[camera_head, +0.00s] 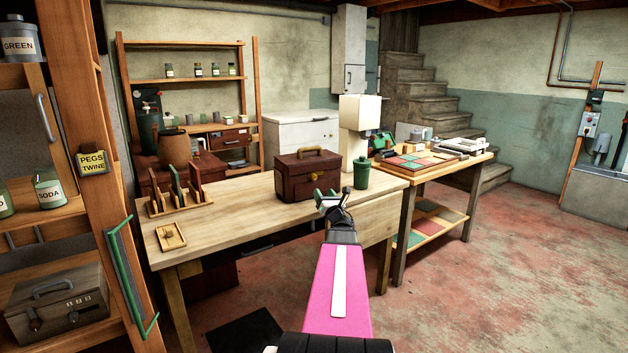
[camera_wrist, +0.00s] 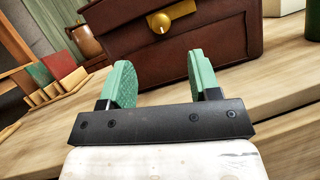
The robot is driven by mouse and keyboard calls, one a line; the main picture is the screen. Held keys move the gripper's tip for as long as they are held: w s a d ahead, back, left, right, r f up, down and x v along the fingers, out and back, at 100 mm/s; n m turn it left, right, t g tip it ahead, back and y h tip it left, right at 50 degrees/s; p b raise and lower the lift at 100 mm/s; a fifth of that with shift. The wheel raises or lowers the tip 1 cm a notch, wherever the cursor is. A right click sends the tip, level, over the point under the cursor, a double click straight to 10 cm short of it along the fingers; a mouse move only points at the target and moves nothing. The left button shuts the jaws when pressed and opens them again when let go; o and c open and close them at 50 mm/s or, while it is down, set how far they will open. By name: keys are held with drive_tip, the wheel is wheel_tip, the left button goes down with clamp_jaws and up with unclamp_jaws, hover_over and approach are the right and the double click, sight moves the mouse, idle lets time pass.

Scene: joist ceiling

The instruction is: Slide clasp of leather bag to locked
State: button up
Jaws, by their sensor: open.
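The brown leather bag (camera_head: 308,175) stands upright on the wooden table (camera_head: 235,213), with a tan handle on top. In the wrist view the bag (camera_wrist: 214,38) fills the upper middle, its top cut off. Its brass clasp (camera_wrist: 160,21) has a round knob on a plate at the front; whether it is locked cannot be told. My gripper (camera_head: 332,198) is at the table's front edge, before the bag. In the wrist view my gripper (camera_wrist: 160,82) has its green fingers spread apart, empty, below the clasp and not visibly touching the bag.
A wooden rack (camera_head: 178,200) with upright coloured pieces stands to the left. A small wooden tray (camera_head: 171,237) lies near the front left corner. The tabletop before the bag is clear.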

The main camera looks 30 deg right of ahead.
sight(315, 178)
drive_tip(key=x, duration=0.9)
drive_tip(key=shift+w+r, duration=0.1)
drive_tip(key=shift+w, duration=0.1)
